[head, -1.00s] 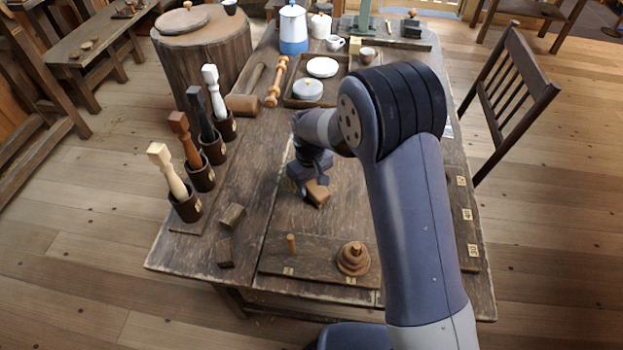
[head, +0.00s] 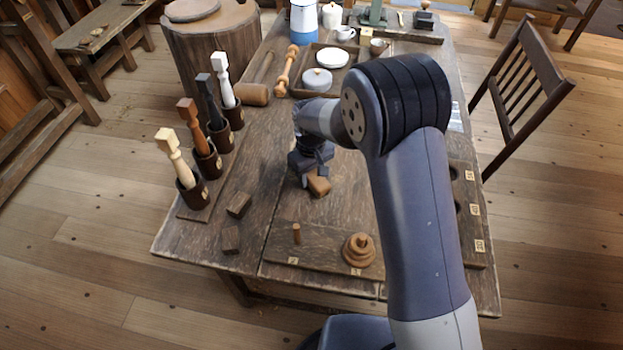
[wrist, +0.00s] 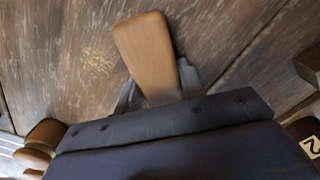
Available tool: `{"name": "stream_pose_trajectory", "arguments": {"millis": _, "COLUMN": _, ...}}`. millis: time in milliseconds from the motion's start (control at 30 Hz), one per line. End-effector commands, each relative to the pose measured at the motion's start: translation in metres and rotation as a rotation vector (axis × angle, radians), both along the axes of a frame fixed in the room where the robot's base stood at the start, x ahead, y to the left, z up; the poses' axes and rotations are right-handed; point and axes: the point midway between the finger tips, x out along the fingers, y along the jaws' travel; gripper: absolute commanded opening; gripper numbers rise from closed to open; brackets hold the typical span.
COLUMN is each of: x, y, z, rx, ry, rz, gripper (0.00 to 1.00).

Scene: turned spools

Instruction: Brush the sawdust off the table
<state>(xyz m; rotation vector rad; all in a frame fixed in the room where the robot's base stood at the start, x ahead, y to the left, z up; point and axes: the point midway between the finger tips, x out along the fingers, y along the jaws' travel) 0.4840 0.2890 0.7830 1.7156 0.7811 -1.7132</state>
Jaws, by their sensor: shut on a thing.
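My gripper (head: 312,170) is low over the middle of the wooden table (head: 240,262). It is shut on a brown wooden brush (head: 319,185), which juts out past the fingers. In the wrist view the brush's wooden back (wrist: 146,55) shows between the two fingers. Its bristles are hidden, and I cannot tell whether it touches the table. Pale specks (wrist: 95,62), perhaps sawdust, lie on the boards left of the brush in the wrist view.
A peg board (head: 320,248) with stacked rings (head: 358,250) is at the near edge. Two wooden blocks (head: 238,204) lie to its left. Spindles in cups (head: 193,190) line the left side.

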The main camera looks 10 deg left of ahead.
Motion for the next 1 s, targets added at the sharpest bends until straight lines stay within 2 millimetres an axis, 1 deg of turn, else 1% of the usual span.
{"name": "stream_pose_trajectory", "arguments": {"millis": 133, "x": 0.012, "y": 0.000, "z": -0.001, "rx": -0.002, "ry": 0.001, "rz": -0.002, "gripper": 0.20}}
{"name": "stream_pose_trajectory", "arguments": {"millis": 367, "x": 0.020, "y": 0.000, "z": 0.000, "rx": -0.002, "ry": 0.001, "rz": -0.001, "gripper": 0.20}}
{"name": "stream_pose_trajectory", "arguments": {"millis": 733, "x": 0.050, "y": 0.002, "z": 0.002, "rx": -0.001, "ry": 0.001, "rz": -0.002, "gripper": 0.20}}
{"name": "stream_pose_trajectory", "arguments": {"millis": 833, "x": 0.054, "y": 0.002, "z": 0.002, "rx": -0.001, "ry": 0.001, "rz": -0.001, "gripper": 0.20}}
{"name": "stream_pose_trajectory", "arguments": {"millis": 1000, "x": 0.055, "y": 0.006, "z": 0.001, "rx": -0.001, "ry": 0.001, "rz": 0.000, "gripper": 0.20}}
